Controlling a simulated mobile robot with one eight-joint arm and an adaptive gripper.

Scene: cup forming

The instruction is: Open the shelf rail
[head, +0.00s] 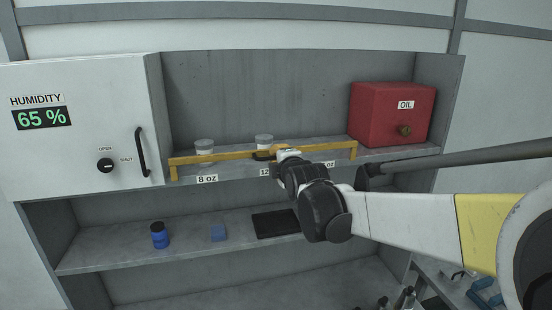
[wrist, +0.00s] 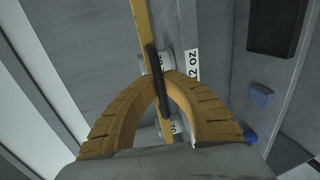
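The yellow shelf rail (head: 220,156) runs across the front of the upper shelf, with its ends turned down. It also shows in the wrist view (wrist: 142,22) as a yellow bar. A black handle (wrist: 152,58) sits at the rail's middle. My gripper (head: 275,153) is at this handle. In the wrist view, the yellow fingers of my gripper (wrist: 163,78) arch together and their tips close around the handle. My gripper hides part of the rail and handle in the head view.
White cups (head: 204,146) (head: 264,141) stand behind the rail. A red OIL box (head: 385,115) is at the right, and a white humidity cabinet (head: 85,130) at the left. The lower shelf holds a blue bottle (head: 160,236), a blue block (head: 219,233) and a black mat (head: 275,224).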

